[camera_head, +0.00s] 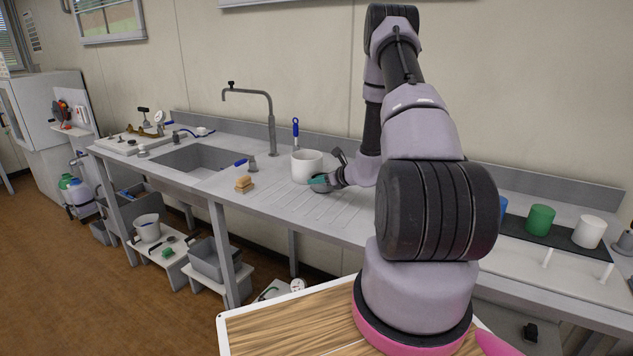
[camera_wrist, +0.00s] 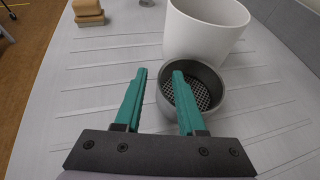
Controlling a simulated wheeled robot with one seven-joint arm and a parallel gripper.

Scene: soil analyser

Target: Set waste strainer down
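The waste strainer is a small dark grey cup with a mesh bottom (camera_wrist: 208,92). In the wrist view it stands on the ribbed grey drainboard (camera_wrist: 95,58), close in front of a white pot. My gripper (camera_wrist: 158,72) has two teal fingers, spread apart on either side of the strainer's near left wall. The left finger is outside the cup with a visible gap to the wall. The right finger overlaps the cup's opening. In the head view my gripper (camera_head: 318,180) is low over the drainboard, and the strainer is mostly hidden there.
The white pot (camera_head: 306,167) with a blue-handled brush stands just behind my gripper. Sponges (camera_head: 244,184) lie near the sink (camera_head: 197,158). A tall faucet (camera_head: 270,120) rises behind. Coloured cups (camera_head: 540,219) stand on a dark mat at right.

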